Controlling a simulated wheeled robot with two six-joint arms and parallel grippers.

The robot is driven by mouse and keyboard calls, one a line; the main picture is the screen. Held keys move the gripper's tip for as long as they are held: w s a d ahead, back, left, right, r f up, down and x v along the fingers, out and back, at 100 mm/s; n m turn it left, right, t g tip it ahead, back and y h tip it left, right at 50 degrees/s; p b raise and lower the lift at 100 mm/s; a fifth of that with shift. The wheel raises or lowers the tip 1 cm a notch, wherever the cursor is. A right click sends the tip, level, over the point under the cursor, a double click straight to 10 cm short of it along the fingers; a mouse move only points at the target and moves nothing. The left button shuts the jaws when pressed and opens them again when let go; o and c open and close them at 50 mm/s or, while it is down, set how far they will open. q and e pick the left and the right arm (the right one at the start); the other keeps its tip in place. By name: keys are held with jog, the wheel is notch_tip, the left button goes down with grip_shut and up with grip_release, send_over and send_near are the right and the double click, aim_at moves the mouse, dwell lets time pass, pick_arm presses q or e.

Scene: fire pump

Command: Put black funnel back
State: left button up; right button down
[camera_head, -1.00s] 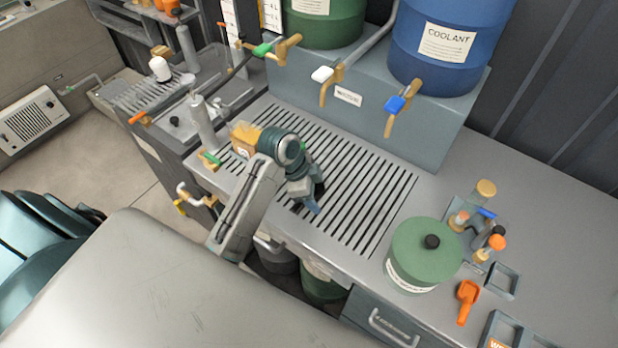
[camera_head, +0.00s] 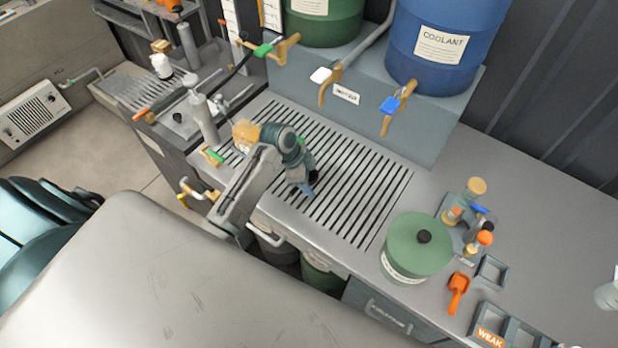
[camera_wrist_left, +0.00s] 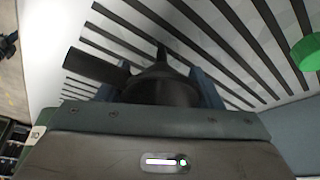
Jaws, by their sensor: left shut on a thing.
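The black funnel (camera_wrist_left: 160,85) is between the two blue fingers of my left gripper (camera_wrist_left: 158,88) in the left wrist view. Its narrow spout points toward the slotted grate, and a dark tab sticks out to the left. In the head view my left gripper (camera_head: 303,188) is over the slotted grate (camera_head: 370,195), shut on the funnel. Only a small dark part of the funnel shows there, mostly hidden by the gripper. I cannot tell the gap between funnel and grate.
A blue coolant drum (camera_head: 440,45) and a green drum (camera_head: 325,22) stand behind with taps above the grate. A green lidded pot (camera_head: 418,248), a bottle rack (camera_head: 447,212) and an orange scoop (camera_head: 458,290) are on the right. The counter beyond the rack is clear.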

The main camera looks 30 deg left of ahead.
pick_arm(q)
jog(key=o, duration=1.1)
jog(key=shift+c, duration=0.2)
jog(key=b+v, duration=0.4)
jog(key=v, duration=0.8)
